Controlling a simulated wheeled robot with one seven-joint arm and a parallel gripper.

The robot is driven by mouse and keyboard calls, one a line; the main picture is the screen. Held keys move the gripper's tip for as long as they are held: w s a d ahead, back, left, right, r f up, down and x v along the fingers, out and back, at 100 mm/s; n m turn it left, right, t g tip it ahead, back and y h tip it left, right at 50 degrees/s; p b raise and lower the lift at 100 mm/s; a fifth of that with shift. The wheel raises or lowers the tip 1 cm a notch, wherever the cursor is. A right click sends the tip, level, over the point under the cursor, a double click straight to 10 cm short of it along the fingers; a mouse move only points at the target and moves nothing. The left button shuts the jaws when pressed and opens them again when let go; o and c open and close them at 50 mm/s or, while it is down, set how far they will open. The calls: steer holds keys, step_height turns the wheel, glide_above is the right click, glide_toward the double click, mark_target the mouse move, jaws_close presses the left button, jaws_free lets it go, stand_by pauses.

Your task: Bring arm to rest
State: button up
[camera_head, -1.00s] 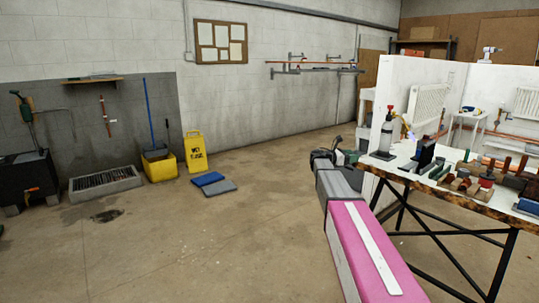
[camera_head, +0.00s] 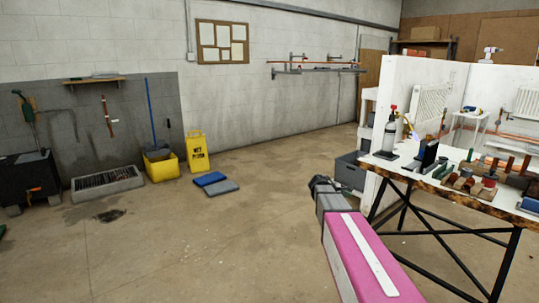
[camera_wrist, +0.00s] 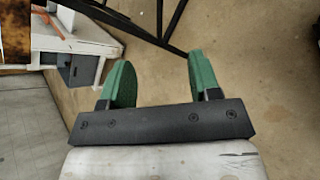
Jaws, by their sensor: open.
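My arm, with a pink and white link, reaches forward over the floor from the bottom right of the head view. My gripper (camera_head: 322,184) is at its far end, dark and small, to the left of the workbench (camera_head: 440,196). In the wrist view my gripper (camera_wrist: 158,82) shows two green fingers spread wide apart with nothing between them. Bare concrete floor shows beyond the fingers.
A grey crate (camera_head: 349,172) is behind my gripper. Blue and grey pads (camera_head: 210,179) and a yellow sign (camera_head: 197,150) are at left. Floor between is clear.

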steer(key=s+a+f+m+y, duration=0.3)
steer(key=s+a+f+m, duration=0.1)
steer(key=s, duration=0.4)
steer(key=s+a+f+m+g+y, duration=0.1)
steer(key=s+a+f+m+y, duration=0.3)
steer(key=s+a, duration=0.2)
steer(key=s+a+f+m+g+y, duration=0.1)
steer(key=s+a+f+m+y, duration=0.3)
steer(key=s, duration=0.7)
steer(key=shift+a+f+m, duration=0.5)
steer(key=shift+a+f, duration=0.1)
steer(key=shift+a, duration=0.3)
